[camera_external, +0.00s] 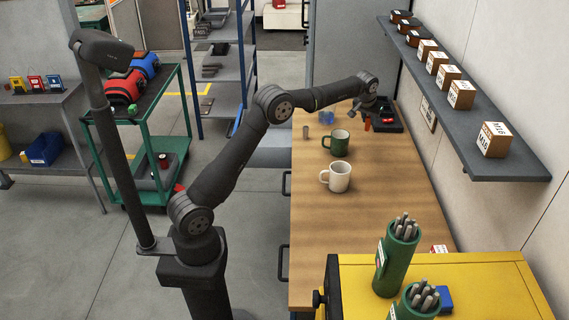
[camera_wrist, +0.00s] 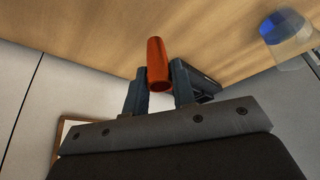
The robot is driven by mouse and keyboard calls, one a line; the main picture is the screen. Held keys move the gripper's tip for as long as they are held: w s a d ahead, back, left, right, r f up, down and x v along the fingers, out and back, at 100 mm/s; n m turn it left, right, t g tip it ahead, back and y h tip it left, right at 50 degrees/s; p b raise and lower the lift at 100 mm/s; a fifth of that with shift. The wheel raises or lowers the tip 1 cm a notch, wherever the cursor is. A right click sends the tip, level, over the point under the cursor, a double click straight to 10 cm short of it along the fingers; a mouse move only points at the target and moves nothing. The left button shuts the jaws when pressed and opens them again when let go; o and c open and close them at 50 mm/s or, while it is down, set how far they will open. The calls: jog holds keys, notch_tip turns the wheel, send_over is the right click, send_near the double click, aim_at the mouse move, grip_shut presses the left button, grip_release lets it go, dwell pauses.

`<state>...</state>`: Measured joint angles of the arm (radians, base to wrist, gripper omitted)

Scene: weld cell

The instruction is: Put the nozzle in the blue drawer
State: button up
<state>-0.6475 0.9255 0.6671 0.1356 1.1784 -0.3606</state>
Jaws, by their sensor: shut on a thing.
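The nozzle, an orange-red tapered cylinder, shows in the wrist view (camera_wrist: 156,62) between the two dark fingers of my gripper (camera_wrist: 158,82). My gripper is shut on it, and its far end points away from the camera. In the external view the nozzle (camera_external: 367,125) is a small orange spot under my gripper (camera_external: 368,117), above the far end of the wooden bench. I cannot make out a blue drawer for certain. A small clear and blue thing (camera_external: 326,117) stands on the bench left of my gripper; a similar one shows in the wrist view (camera_wrist: 285,30).
A dark tray (camera_external: 392,127) lies close to my gripper at the bench's far end. A shelf (camera_external: 480,135) with boxes overhangs the right side. The bench's near middle is clear.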

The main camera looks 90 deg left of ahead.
aim_at(369, 117)
notch_tip(369, 117, up, 5)
jog(key=shift+r, duration=0.1)
jog(key=s+a, duration=0.8)
jog(key=s, duration=0.5)
jog(key=s+a+n, duration=0.1)
jog(key=s+a, duration=0.6)
jog(key=s, duration=0.5)
jog(key=s+a, duration=0.8)
jog(key=s, duration=0.5)
jog(key=shift+g, duration=0.3)
jog(key=f, duration=3.3)
jog(key=shift+w+f, duration=0.3)
jog(key=shift+w, duration=0.1)
jog(key=shift+f, duration=0.15)
jog(key=o, duration=1)
